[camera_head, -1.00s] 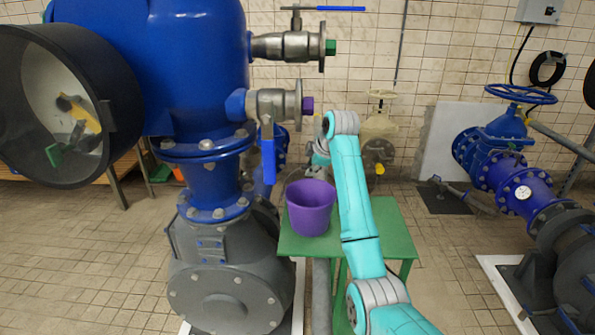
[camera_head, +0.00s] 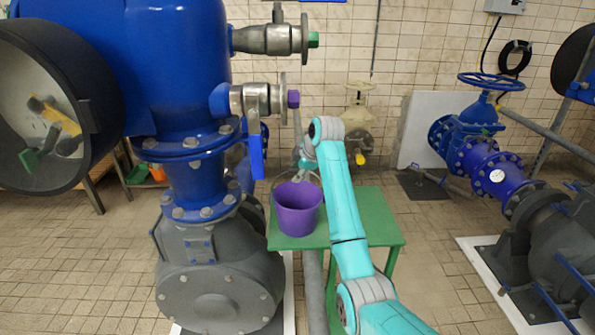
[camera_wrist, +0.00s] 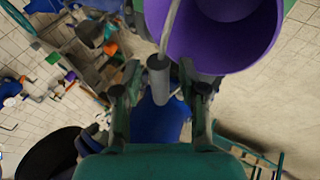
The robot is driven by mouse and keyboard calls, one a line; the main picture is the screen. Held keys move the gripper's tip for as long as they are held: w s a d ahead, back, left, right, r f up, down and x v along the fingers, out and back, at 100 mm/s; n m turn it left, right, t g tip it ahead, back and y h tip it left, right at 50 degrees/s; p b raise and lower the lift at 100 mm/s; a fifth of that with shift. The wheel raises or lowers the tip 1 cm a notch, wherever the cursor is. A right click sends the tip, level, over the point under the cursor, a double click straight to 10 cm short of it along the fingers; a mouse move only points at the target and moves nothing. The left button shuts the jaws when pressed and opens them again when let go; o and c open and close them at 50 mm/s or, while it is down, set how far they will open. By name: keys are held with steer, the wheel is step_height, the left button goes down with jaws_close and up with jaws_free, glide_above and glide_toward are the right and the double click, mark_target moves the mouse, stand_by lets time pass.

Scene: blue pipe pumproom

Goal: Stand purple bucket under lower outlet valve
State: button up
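The purple bucket (camera_head: 298,210) stands upright on a green table (camera_head: 370,222), its thin handle raised above the rim. The lower outlet valve (camera_head: 258,99) has a purple cap and a blue lever hanging down. In the head picture the bucket appears below its outlet; depth is hard to judge. My gripper (camera_head: 308,160) is above the bucket, partly hidden by my arm. In the wrist view, the two fingers of my gripper (camera_wrist: 161,88) are apart, with the grey handle grip (camera_wrist: 158,76) between them and gaps visible on both sides. The purple bucket (camera_wrist: 225,40) fills the upper right there.
An upper valve (camera_head: 275,40) with a green cap sits above the lower one. The large blue pipe body (camera_head: 180,60) stands left of the table. A second blue valve assembly (camera_head: 485,150) is at right. Floor between table and right pipe is clear.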

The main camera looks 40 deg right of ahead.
steer(key=shift+r, duration=0.25)
steer(key=v, duration=1.2)
steer(key=shift+a+f, duration=0.1)
